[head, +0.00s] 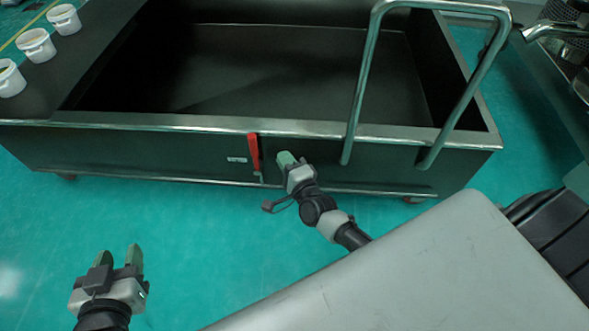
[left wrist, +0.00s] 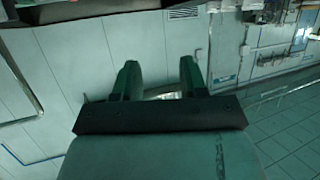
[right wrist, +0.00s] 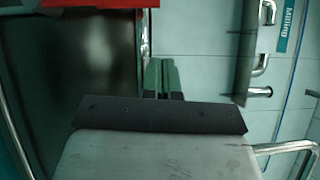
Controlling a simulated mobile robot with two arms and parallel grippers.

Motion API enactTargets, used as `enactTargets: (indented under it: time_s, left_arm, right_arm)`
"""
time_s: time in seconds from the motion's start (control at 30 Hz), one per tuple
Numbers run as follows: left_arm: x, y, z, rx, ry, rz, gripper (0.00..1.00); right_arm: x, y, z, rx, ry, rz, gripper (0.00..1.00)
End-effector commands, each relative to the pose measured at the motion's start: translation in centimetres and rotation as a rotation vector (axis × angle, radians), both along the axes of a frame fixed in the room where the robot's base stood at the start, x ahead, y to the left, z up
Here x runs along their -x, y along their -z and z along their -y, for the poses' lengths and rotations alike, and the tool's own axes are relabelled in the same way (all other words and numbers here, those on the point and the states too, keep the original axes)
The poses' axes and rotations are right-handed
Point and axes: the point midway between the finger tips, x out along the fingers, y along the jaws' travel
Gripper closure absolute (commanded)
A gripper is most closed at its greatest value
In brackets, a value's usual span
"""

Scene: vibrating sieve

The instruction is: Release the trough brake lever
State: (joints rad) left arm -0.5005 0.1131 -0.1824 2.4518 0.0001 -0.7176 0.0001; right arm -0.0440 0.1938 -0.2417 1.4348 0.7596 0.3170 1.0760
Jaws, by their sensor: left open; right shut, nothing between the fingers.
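The dark trough (head: 130,150) has a metal rim and a bent tube handle (head: 360,80). A red brake lever (head: 254,152) stands nearly upright on its front wall, beside a small white label (head: 237,160). My right gripper (head: 287,159) is shut and empty, just right of the lever and apart from it. In the right wrist view, its green fingers (right wrist: 162,77) are together and a red part (right wrist: 90,4), likely the lever, crosses the top left. My left gripper (head: 120,256) is open and empty over the floor at the lower left; its spread fingers show in the left wrist view (left wrist: 160,77).
Several white cups (head: 36,45) stand on the dark surface at the trough's left end. The trough is empty. A metal machine (head: 565,50) stands at the far right. The green floor (head: 190,225) before the trough is clear between my grippers.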

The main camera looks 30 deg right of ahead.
Motion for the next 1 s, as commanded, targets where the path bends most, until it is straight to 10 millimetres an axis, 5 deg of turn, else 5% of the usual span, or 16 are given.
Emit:
enactTargets:
  time_s: [0.33, 1.0]
  left_arm:
    - [2.0, 2.3, -1.0, -0.053, -0.016, -0.222, 0.57]
    - [2.1, 2.6, -1.1, -0.056, -0.016, -0.239, 0.57]
  right_arm:
    - [4.3, 0.0, 0.2, 0.001, 0.000, 0.000, 1.00]
    - [4.6, -0.1, 0.0, 0.006, -0.005, -0.001, 1.00]
